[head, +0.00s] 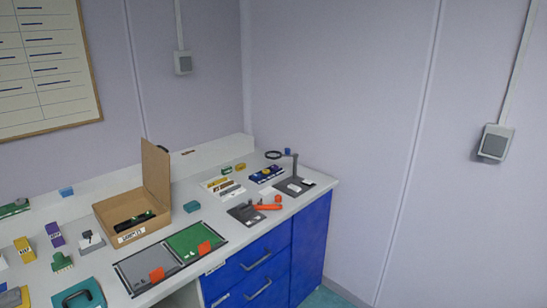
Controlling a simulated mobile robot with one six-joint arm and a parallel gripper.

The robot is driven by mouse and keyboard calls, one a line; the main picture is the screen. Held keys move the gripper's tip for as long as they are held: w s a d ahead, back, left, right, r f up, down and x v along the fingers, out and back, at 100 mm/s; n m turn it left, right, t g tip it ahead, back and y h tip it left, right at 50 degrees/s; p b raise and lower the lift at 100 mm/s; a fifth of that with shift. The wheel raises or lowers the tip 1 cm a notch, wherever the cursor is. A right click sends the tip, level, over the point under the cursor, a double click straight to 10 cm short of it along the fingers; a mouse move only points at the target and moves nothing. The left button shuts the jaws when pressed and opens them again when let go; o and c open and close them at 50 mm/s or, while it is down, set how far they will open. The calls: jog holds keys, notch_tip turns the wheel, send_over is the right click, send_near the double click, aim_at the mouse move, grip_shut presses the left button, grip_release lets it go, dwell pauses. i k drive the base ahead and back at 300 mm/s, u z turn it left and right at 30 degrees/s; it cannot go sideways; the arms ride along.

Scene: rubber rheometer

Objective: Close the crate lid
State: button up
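The crate (155,226) is a brown cardboard-like box on the white bench, left of the middle in the head view. A white label with dark lettering is on its front. Its lid (156,176) stands open, roughly upright, at the crate's right rear side. A dark object with some green (134,219) lies inside the crate; part of the inside is hidden by the walls. My gripper is not in view.
In front of the crate lie a grey mat (146,269) and a green mat (193,241), each with an orange marker. A magnifier stand (294,168) is at the right.

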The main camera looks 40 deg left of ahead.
aim_at(156, 162)
jog(key=z, duration=0.05)
jog(key=i, duration=2.3)
jog(key=u, duration=0.35)
jog(key=k, duration=0.1)
jog(key=u, duration=3.15)
jog(key=i, duration=0.6)
jog(key=u, duration=0.15)
jog(key=k, duration=0.6)
jog(key=z, duration=0.1)
